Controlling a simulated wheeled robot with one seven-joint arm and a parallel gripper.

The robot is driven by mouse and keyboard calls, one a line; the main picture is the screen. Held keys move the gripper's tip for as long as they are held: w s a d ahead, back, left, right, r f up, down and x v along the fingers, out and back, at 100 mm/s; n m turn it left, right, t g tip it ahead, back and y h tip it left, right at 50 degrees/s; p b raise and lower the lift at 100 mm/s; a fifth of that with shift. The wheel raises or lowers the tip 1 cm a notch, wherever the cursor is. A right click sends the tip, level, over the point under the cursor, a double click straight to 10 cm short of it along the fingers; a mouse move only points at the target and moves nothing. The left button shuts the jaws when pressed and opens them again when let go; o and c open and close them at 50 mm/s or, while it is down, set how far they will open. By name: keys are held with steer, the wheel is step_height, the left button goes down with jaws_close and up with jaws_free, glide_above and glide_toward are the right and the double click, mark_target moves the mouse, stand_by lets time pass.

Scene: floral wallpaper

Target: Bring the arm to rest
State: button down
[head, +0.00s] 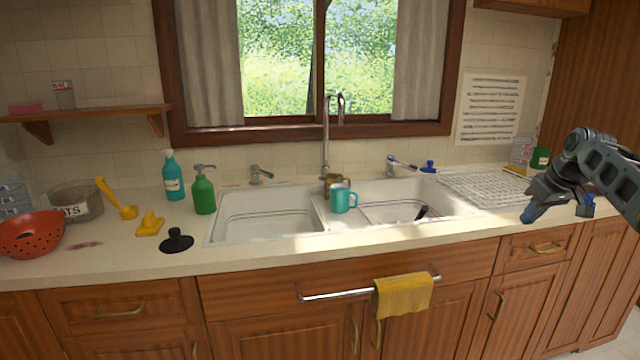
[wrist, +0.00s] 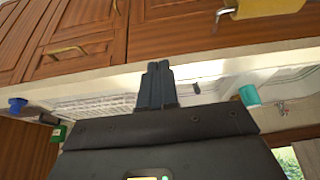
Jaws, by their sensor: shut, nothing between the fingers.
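My gripper (head: 530,215) is at the right side of the head view, over the front edge of the counter (head: 300,259) and in front of the dish rack (head: 485,187). Its fingers are shut and empty. In the wrist view, my gripper (wrist: 157,70) shows its two dark fingers together, with the counter edge behind them. My arm reaches in from the right edge of the head view.
A double sink (head: 265,226) fills the counter's middle, with a teal mug (head: 343,198) on its divider. A yellow towel (head: 404,295) hangs on a front rail. A red colander (head: 30,234), green bottle (head: 203,194) and black plug (head: 176,240) stand left. The air before the cabinets is clear.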

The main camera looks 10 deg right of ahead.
steer(key=s+a+f+t, duration=0.2)
steer(key=a+f+t, duration=0.1)
steer(key=a+f, duration=1.95)
steer(key=s+a+f+m+t, duration=0.1)
steer(key=s+a+f, duration=0.5)
steer(key=s+a, duration=0.15)
steer(key=s+a+f+t, duration=0.1)
steer(key=s+a+f, duration=0.55)
steer(key=s, duration=0.25)
steer(key=s+a+r+m+t, duration=0.1)
steer(key=s+a+r, duration=0.2)
steer(key=s, duration=0.8)
steer(key=s+a+r+t, duration=0.1)
steer(key=s+a+r, duration=0.15)
steer(key=s, duration=0.95)
steer(key=s+d+r+n+t, duration=0.1)
steer(key=s+r+t, duration=0.1)
steer(key=s+r, duration=1.5)
step_height(320, 180, up, 5)
steer(key=shift+s+d+f+t, duration=0.2)
steer(key=shift+s+d+t, duration=0.05)
steer(key=shift+s+t, duration=0.15)
